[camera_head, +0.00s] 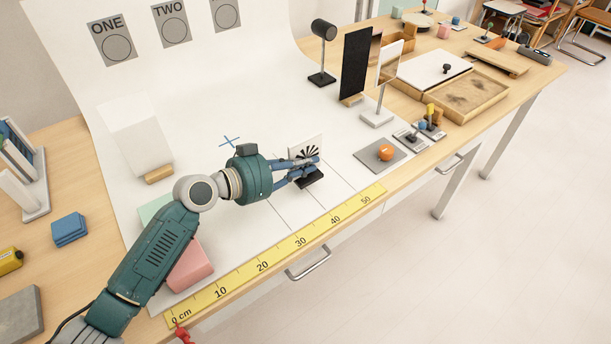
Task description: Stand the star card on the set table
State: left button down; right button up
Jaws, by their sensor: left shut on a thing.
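The star card (301,147) is a white card with a black burst-like star. It is roughly upright, with a black foot (311,181) below it. My left gripper (313,168) reaches in from the left and is shut on the star card low down, its blue fingers partly covering it. The card is over the white sheet of the set table (337,201), among thin marked lines. I cannot tell whether its foot touches the surface. My right gripper is not in view.
A yellow ruler (283,249) runs along the front edge. A grey plate with an orange ball (386,152) lies to the right. A black panel (355,64) and white-framed panel (389,62) stand behind right.

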aim_at(306, 176)
pick_arm(q)
notch_tip(306, 176, down, 4)
jog(key=shift+f, duration=0.25)
jog(key=shift+f+b, duration=0.15)
jog(key=shift+b, duration=0.25)
jog(key=c, duration=1.8)
grip_release()
